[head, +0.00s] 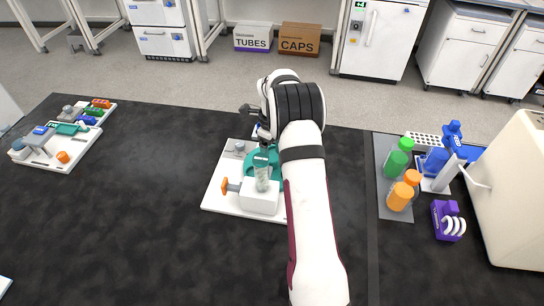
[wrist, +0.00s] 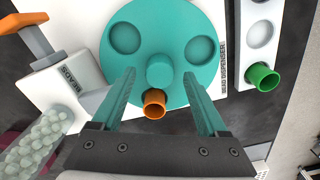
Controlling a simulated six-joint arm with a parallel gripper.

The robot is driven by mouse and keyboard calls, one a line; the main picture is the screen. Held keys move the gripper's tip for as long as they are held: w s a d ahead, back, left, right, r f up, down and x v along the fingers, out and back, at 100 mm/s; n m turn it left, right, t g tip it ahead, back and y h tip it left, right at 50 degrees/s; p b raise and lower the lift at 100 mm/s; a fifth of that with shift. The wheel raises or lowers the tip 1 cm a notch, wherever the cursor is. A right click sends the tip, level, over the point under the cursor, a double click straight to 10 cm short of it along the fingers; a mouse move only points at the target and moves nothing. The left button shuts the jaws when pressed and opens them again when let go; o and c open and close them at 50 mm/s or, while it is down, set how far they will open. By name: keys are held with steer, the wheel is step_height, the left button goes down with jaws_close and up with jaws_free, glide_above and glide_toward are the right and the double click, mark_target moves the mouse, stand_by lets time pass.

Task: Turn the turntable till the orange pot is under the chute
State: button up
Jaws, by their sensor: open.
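The teal turntable (wrist: 160,25) fills the top middle of the wrist view, with a raised central knob (wrist: 160,68) and two empty round recesses. The orange pot (wrist: 154,104) sits near its lower edge, between my fingers. My gripper (wrist: 158,76) is open, its fingers on either side of the knob and pot; contact cannot be told. The white bead box (wrist: 68,78) with an orange handle (wrist: 27,34) is at left; what looks like its chute (wrist: 92,99) points toward the turntable, apart from the pot. In the head view my arm partly hides the turntable (head: 251,162).
A green pot (wrist: 262,78) stands in a white holder at right in the wrist view. A clear bead hopper (wrist: 38,142) is lower left. In the head view, green (head: 396,163) and orange bottles (head: 401,196) stand right; another device (head: 42,140) is far left. Bench between is clear.

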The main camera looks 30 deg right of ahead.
steer(key=shift+f, duration=0.65)
jaws_close()
stand_by(1.0)
